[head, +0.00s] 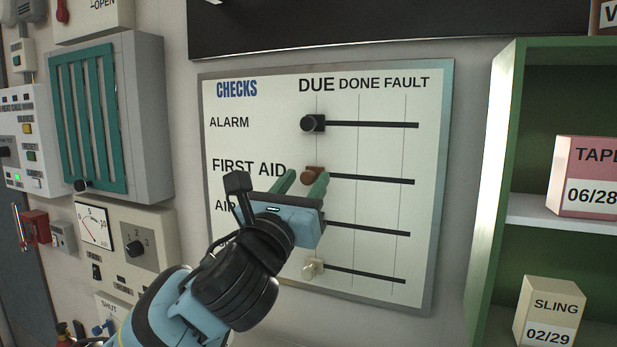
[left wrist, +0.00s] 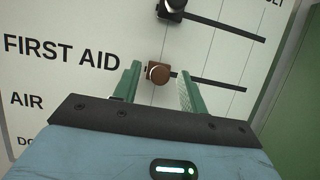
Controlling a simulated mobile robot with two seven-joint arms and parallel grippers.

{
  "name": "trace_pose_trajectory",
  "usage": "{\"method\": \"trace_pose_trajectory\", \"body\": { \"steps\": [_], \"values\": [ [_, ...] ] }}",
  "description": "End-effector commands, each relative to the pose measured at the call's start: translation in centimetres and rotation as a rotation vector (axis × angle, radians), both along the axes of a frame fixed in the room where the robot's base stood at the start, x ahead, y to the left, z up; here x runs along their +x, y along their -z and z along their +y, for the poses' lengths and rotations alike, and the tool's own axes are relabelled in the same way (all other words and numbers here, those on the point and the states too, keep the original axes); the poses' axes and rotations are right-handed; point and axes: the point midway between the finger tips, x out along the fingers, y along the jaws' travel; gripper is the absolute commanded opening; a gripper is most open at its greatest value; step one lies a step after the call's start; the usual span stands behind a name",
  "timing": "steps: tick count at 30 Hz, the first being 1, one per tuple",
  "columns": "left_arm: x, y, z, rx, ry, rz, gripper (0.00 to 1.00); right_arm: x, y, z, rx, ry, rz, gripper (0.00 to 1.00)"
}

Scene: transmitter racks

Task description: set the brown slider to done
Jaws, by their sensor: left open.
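The brown slider (head: 311,175) sits at the left end of its track in the FIRST AID row, under DUE, on the white checks board (head: 370,110). It also shows in the left wrist view (left wrist: 158,73). My left gripper (head: 306,184) is open, its green fingers pointing at the board. In the left wrist view the fingers (left wrist: 160,85) stand one on each side of the brown knob, with gaps visible; whether they reach its depth is hard to tell. The DONE line crosses the track right of the knob. My right gripper is not in view.
A black slider (head: 313,123) is above and a cream slider (head: 313,268) below, both at the left. The third row's knob is hidden behind my gripper. A green shelf (head: 488,190) with boxes stands at right; grey panels (head: 150,120) are at left.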

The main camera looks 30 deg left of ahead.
Motion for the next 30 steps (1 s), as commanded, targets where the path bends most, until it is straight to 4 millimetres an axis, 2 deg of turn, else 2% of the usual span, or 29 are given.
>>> {"method": "trace_pose_trajectory", "body": {
  "steps": [6,16,25,26,30],
  "values": [
    [1.7,-0.7,0.1,-0.001,-0.001,0.0,0.42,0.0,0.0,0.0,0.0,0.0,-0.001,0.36],
    [1.9,-0.9,0.1,-0.001,0.0,0.0,0.42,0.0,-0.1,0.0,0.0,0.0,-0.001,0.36],
    [1.9,-0.8,0.1,-0.001,0.0,0.0,0.03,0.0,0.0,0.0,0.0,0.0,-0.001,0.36],
    [1.9,-0.8,0.1,0.0,0.0,0.0,0.0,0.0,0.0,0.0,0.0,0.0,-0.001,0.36],
    [1.9,-0.8,0.1,-0.001,0.0,0.0,0.0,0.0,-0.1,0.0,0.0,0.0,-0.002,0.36]
  ]
}}
